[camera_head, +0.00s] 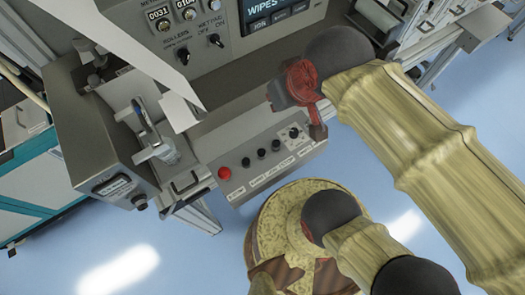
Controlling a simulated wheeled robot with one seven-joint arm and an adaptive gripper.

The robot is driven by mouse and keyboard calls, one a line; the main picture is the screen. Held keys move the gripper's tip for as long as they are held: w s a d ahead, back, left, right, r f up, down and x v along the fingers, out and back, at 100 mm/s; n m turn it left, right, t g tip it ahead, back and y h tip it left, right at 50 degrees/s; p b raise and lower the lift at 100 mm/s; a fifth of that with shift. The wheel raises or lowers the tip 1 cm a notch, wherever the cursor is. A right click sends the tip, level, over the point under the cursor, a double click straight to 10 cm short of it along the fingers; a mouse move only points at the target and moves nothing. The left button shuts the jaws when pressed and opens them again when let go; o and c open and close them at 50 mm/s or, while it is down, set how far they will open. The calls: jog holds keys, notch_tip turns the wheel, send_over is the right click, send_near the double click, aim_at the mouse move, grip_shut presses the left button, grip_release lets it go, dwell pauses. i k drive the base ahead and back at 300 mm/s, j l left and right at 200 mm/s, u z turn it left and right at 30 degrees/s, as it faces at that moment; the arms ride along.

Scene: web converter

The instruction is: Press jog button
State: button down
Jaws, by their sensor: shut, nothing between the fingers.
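A small grey control box (262,181) in the middle of the head view carries a red button (224,173), a row of three black buttons and a round dial (294,132). The label under the black buttons is small; its middle word seems to read JOG, under the middle black button (261,153). My gripper (318,130) is dark and red, shut and empty. It points down over the right end of the box, up and right of the black buttons. Whether its tip touches the box cannot be told. The buttons are all uncovered.
A larger panel with knobs (214,40) and a lit screen (278,15) stands above the box. A grey unit with a metal bracket (160,140) is at the left, and a white sheet (130,45) hangs across the upper left. Blue floor (130,240) is open below.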

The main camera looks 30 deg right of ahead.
aim_at(261, 152)
jog(key=z, duration=1.5)
jog(key=k+j, duration=1.1)
jog(key=j, duration=0.15)
